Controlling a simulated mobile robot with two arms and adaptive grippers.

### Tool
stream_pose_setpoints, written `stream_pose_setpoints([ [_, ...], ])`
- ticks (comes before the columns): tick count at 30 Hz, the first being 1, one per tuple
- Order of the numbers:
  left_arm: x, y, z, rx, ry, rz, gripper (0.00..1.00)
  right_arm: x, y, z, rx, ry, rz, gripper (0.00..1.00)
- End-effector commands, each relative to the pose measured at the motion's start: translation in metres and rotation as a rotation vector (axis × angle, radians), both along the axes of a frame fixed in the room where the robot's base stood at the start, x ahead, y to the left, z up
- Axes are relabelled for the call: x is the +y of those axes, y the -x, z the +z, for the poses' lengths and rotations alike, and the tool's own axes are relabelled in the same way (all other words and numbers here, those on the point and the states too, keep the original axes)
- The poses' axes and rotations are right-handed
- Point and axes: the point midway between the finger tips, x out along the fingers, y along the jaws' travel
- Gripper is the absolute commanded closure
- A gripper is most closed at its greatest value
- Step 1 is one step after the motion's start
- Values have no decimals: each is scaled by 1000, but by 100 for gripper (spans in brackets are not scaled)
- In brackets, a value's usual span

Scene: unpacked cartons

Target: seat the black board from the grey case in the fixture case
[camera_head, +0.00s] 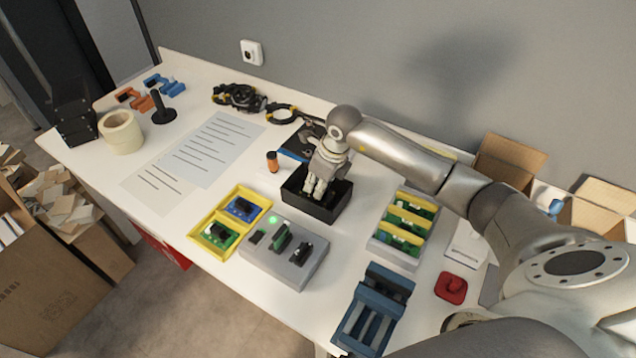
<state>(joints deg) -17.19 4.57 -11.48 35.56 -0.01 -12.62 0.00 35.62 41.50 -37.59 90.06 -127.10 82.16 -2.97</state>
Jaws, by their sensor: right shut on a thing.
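My right gripper (318,187) reaches in from the right and points down into a black open box (331,215). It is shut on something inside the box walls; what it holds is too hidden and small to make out. A grey fixture block (270,265) stands in front of the box, with a green light, an upright green board (280,241) and black parts on top. A grey case with yellow dividers (384,250) stands to the right and holds green boards. I cannot single out the black board. My left gripper is not in view.
A yellow tray (199,235) with a blue and a green board sits left of the fixture block. A blue rack (349,322) and a red item (451,288) lie at the front right. Printed sheets (222,140), a tape roll (121,132) and cables (238,96) lie farther left.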

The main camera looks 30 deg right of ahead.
Motion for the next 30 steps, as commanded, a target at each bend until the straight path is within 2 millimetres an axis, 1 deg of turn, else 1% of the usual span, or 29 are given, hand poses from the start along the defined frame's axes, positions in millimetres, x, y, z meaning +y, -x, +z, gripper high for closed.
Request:
stream_pose_setpoints([
  [4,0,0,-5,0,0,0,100,0,0,-5,0,0,0,100],
  [5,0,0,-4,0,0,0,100,0,0,-5,-1,0,0,81],
  [9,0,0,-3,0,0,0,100,0,0,-4,0,0,0,63],
  [11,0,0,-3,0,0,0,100,0,0,-4,0,0,0,58],
  [19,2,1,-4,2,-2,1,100,0,0,-4,0,0,0,58],
  [22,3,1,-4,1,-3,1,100,-1,1,1,-2,0,0,58],
  [26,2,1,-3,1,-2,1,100,-4,4,19,-5,2,0,58],
  [30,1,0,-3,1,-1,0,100,-8,11,49,-6,2,1,58],
])
